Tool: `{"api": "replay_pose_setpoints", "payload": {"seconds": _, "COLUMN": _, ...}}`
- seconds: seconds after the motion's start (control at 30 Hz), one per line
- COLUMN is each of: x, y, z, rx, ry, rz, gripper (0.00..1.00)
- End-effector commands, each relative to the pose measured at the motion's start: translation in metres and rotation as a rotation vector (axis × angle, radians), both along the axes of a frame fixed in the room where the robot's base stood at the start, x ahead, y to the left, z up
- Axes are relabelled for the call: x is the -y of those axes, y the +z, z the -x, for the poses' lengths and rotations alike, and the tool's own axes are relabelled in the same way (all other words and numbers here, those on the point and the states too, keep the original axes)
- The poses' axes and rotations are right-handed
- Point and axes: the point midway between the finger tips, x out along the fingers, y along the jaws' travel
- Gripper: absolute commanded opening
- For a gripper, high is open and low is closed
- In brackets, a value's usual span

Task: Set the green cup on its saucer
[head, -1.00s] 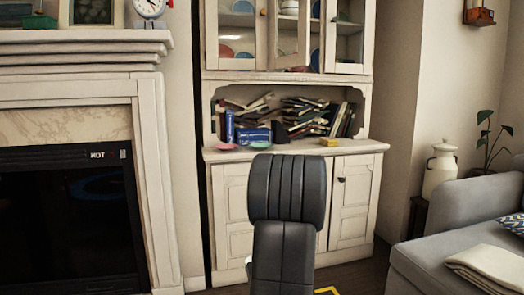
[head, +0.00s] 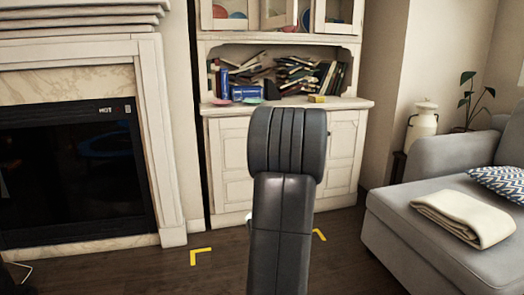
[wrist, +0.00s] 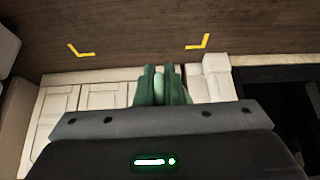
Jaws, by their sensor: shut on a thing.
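My gripper (wrist: 162,88) shows in the wrist view with dark green fingers closed on a light green thing, the green cup (wrist: 159,80). Only a narrow strip of the cup shows between the fingers. In the head view my own arm hides the gripper and nearly all of what it holds. A small green saucer (head: 252,100) lies on the cabinet's counter, left of the middle. A pink saucer (head: 221,101) lies to its left. The gripper is apart from both, in front of the cabinet.
The white cabinet (head: 228,160) has books piled in its open shelf and a yellow block (head: 317,98) on the counter. A fireplace (head: 70,170) stands left, a grey sofa (head: 440,240) right. Yellow corner marks (head: 201,254) lie on the clear floor before the cabinet.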

Motion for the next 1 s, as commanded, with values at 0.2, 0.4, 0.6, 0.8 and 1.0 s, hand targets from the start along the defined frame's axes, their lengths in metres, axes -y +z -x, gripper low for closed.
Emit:
{"api": "replay_pose_setpoints", "payload": {"seconds": 0.2, "x": -0.001, "y": -0.016, "z": 0.018, "rx": -0.006, "ry": -0.093, "rz": -0.001, "gripper": 0.00}}
{"api": "replay_pose_setpoints", "payload": {"seconds": 0.4, "x": -0.001, "y": -0.035, "z": 0.036, "rx": -0.006, "ry": -0.201, "rz": 0.000, "gripper": 0.00}}
{"api": "replay_pose_setpoints", "payload": {"seconds": 0.6, "x": -0.004, "y": -0.043, "z": 0.044, "rx": -0.004, "ry": -0.264, "rz": -0.005, "gripper": 0.00}}
{"api": "replay_pose_setpoints", "payload": {"seconds": 0.8, "x": -0.002, "y": -0.046, "z": 0.046, "rx": 0.000, "ry": -0.295, "rz": 0.001, "gripper": 0.00}}
{"api": "replay_pose_setpoints", "payload": {"seconds": 1.0, "x": -0.002, "y": -0.045, "z": 0.044, "rx": 0.006, "ry": -0.295, "rz": -0.001, "gripper": 0.00}}
